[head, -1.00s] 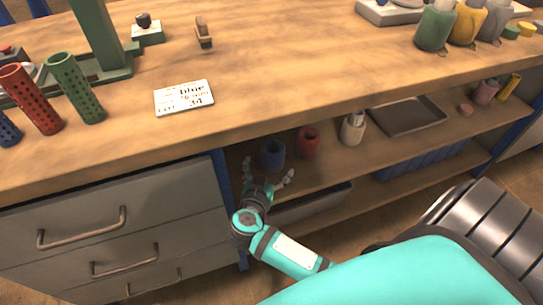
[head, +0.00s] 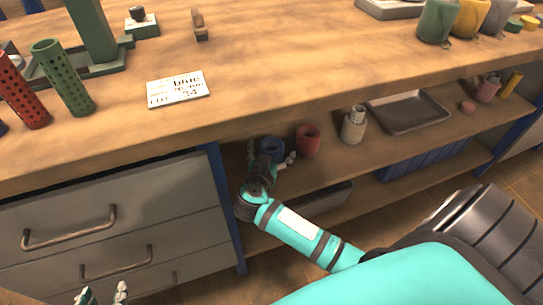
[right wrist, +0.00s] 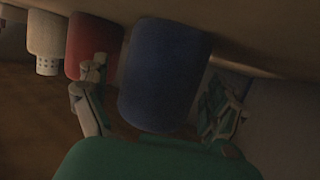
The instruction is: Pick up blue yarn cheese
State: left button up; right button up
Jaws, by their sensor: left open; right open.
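The blue yarn cheese (head: 271,147) stands on the upper shelf under the bench, at its left end. My right gripper (head: 268,165) is at it and partly hides it in the head view. In the right wrist view the blue cheese (right wrist: 165,72) fills the space between the spread fingers of my right gripper (right wrist: 155,98), with gaps visible at both sides. My left gripper (head: 103,294) is open and empty at the bottom left, in front of the drawers.
A red yarn cheese (head: 308,141) stands just right of the blue one, then a pale one (head: 354,126) and a grey tray (head: 408,112). A blue post (head: 222,200) and the drawers (head: 105,215) are to the left. The benchtop (head: 290,75) overhangs the shelf.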

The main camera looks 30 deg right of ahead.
jog(key=c, duration=1.3)
jog(key=shift+c, duration=0.4)
jog(key=shift+r, duration=0.2)
